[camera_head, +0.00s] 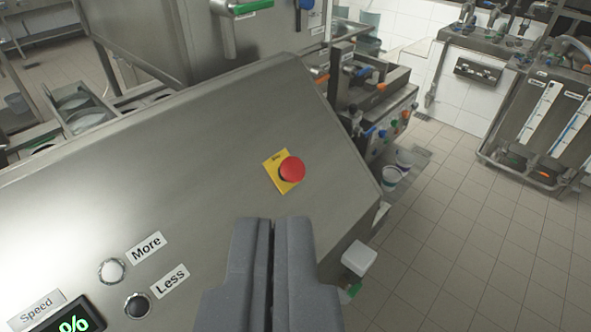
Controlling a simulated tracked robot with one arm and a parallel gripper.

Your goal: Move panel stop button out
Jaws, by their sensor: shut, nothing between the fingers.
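The red stop button (292,169) is a round mushroom head on a yellow plate (271,160) with a small label. It sits on the sloped steel panel (190,165), near the panel's right side. My gripper (274,222) is shut and empty, its two grey fingers side by side. The fingertips appear just below the button in the picture, apart from it. I cannot tell how far they are above the panel, nor whether the button is pressed in or out.
A white button (111,270) labelled More, a black button (137,305) labelled Less and a speed display (70,318) are at lower left. A green-ended handle (250,7) is above. Machines stand at upper right. The tiled floor (465,225) at right is clear.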

